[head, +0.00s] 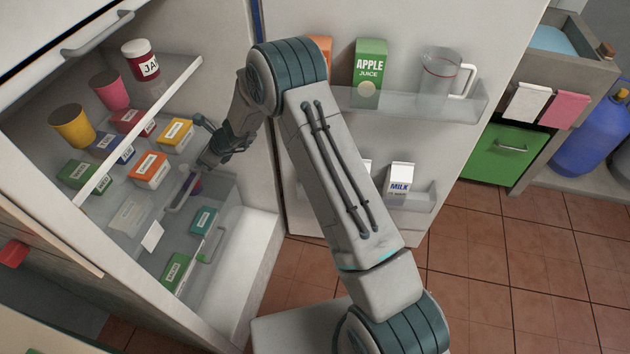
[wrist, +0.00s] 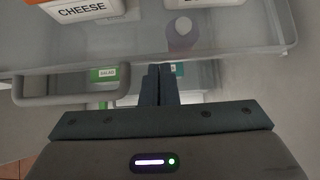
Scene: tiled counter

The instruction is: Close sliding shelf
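The clear sliding shelf (wrist: 150,62) crosses the wrist view, with its front lip facing me and a grey bar handle (wrist: 70,92) on the left. In the head view the shelf (head: 183,190) is inside the open fridge, below the white-edged upper shelf. It carries boxes, including a white-and-orange cheese box (wrist: 85,10). My gripper (wrist: 160,70) has its two dark fingers together and nothing visible between them. The fingertips are at the front lip, right of the handle; I cannot tell whether they touch. In the head view my gripper (head: 207,160) is partly hidden by its own wrist.
The fridge door (head: 390,45) stands open on the right, with apple juice (head: 370,72), a pitcher (head: 440,72) and milk (head: 399,183) in its racks. The upper shelf (head: 180,85) holds a jar and cups. Lower boxes (head: 204,221) sit beneath the sliding shelf.

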